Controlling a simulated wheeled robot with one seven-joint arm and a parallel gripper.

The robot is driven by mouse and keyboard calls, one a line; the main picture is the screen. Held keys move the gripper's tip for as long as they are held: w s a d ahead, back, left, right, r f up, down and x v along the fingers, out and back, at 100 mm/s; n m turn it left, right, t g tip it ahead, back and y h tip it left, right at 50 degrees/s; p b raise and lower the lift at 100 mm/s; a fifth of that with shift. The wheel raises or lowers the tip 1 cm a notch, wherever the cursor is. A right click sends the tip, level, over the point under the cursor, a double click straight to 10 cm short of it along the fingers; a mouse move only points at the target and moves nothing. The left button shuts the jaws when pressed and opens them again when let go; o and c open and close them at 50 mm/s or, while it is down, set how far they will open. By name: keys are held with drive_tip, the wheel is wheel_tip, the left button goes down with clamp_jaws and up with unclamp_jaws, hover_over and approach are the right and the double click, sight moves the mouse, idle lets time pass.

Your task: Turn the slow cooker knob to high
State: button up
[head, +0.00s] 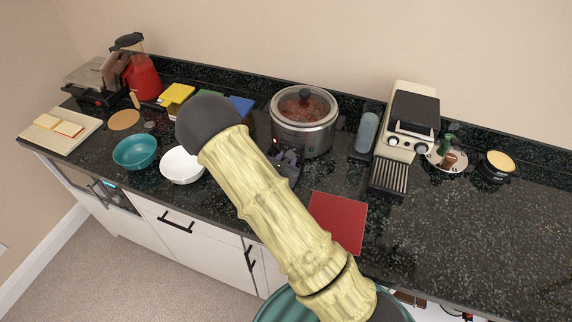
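The slow cooker (303,130) is a round steel pot with a glass lid and black lid handle, standing on the dark counter near its back edge. Reddish food shows through the lid. A small red light (276,141) shows low on its left front. My gripper (287,160) is dark and sits close at the cooker's lower front, partly behind my arm. I cannot tell whether it touches the cooker or whether its fingers are apart. The knob cannot be made out; my gripper covers part of the cooker's front.
A red mat (338,222) lies right of my arm. A coffee machine (407,135) and a blue-grey cylinder (366,132) stand right of the cooker. A white bowl (181,166) and teal bowl (135,151) are left. The far-right counter front is clear.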

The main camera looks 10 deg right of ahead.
drive_tip(key=shift+w+r, duration=0.1)
idle(0.3)
drive_tip(key=o, duration=1)
drive_tip(key=shift+c, duration=0.2)
drive_tip(key=shift+s+a+r+b, duration=0.1)
drive_tip(key=shift+s+a+b, duration=0.25)
drive_tip(key=shift+s, duration=0.2)
drive_tip(key=p+v, duration=0.2)
drive_tip(key=v, duration=1.4)
drive_tip(key=shift+s+d+p, duration=0.15)
drive_tip(key=shift+p, duration=0.2)
